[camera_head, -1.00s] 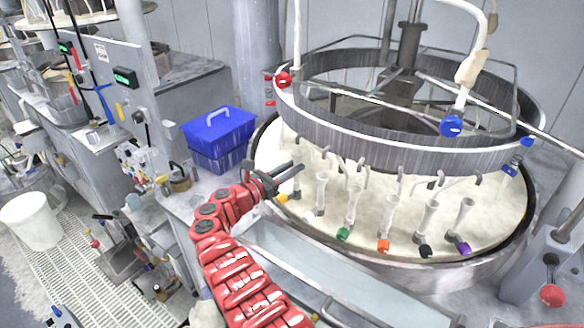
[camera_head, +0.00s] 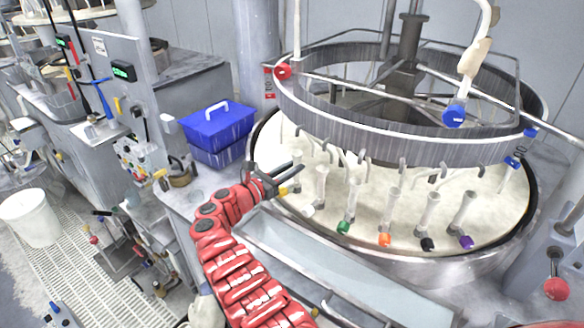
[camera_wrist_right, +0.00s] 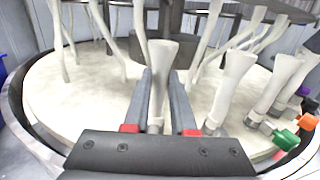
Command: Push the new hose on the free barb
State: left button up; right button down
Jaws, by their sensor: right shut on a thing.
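My right gripper (camera_head: 298,177) is at the left edge of the round cream platen (camera_head: 300,150). In the right wrist view its two dark fingers (camera_wrist_right: 161,90) lie on either side of a pale tube with a flared top (camera_wrist_right: 162,60), and they are shut on it. A yellow patch (camera_head: 283,190) shows beside the fingers in the head view. I cannot tell which part is the new hose or which is the free barb. My left gripper is not in view.
Several pale tubes stand along the platen's front, with green (camera_head: 344,227), orange (camera_head: 384,240), black (camera_head: 427,244) and purple (camera_head: 466,242) ends. A metal ring (camera_head: 400,145) hangs above. A blue box (camera_head: 218,130) stands left; an empty trough (camera_head: 300,250) lies in front.

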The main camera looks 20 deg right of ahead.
jog(key=shift+f, duration=0.15)
jog(key=c, duration=0.7)
grip_release()
jog(key=shift+o, duration=0.2)
